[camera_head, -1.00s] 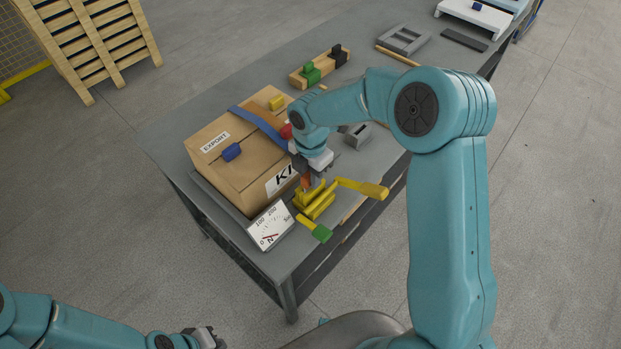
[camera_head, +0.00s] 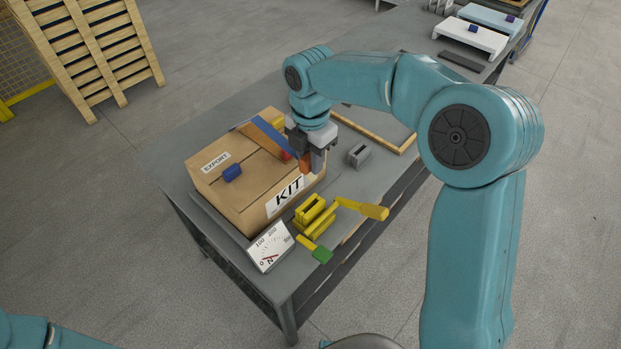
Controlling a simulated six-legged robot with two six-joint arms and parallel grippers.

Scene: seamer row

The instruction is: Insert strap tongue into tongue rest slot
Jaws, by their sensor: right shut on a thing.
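My right gripper (camera_head: 311,163) points down just off the right side of the box. It is shut on an orange piece (camera_head: 304,164), which looks like the strap tongue and is partly hidden by the fingers. The blue strap (camera_head: 268,133) runs over the box top toward it; whether they join is hard to see. A small grey block with a slot (camera_head: 359,155), which looks like the tongue rest, stands on the bench to the right of the gripper, apart from it. My left gripper is out of view.

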